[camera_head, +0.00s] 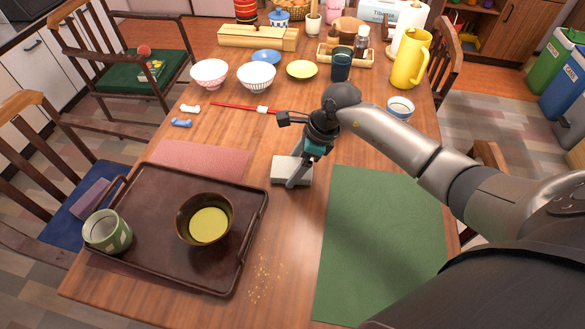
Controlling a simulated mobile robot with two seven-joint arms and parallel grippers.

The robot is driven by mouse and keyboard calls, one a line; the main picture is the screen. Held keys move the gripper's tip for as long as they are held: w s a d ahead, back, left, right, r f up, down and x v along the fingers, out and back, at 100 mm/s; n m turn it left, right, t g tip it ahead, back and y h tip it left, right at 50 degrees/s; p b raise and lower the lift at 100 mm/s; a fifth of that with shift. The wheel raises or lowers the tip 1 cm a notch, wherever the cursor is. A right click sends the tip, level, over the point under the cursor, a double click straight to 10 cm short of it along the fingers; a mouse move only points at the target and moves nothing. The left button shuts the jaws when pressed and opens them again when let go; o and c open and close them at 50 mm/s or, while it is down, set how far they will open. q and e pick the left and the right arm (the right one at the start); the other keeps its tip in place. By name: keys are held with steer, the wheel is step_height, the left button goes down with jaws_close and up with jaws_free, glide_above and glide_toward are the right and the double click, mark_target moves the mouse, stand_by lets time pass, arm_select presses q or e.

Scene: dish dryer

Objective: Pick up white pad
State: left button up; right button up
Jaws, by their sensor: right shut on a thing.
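The white pad (281,170) is a pale grey-white block on the wooden table, between the pink mat and the green mat. My right gripper (297,178) reaches down onto it from above, shut on the pad, with a finger across its upper face. The gripper and wrist hide part of the pad. Whether the pad is clear of the table cannot be told. My left gripper is not in view.
A dark tray (160,270) with a brown bowl (187,236) and a green cup (106,232) is at the left. Yellow crumbs (262,278) lie beside it. The green mat (375,270) is bare. Bowls, a dark cup (341,66) and a yellow pitcher (408,62) stand farther back.

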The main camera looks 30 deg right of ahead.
mark_target(295, 167)
steer(key=shift+r, duration=0.15)
step_height(295, 167, up, 6)
steer(key=shift+r+p, duration=0.2)
steer(key=shift+p, duration=1.05)
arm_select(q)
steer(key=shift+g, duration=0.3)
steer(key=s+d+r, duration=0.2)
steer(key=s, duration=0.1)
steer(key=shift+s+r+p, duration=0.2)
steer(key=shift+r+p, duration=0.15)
arm_select(e)
step_height(295, 167, up, 4)
steer(key=shift+f, duration=0.1)
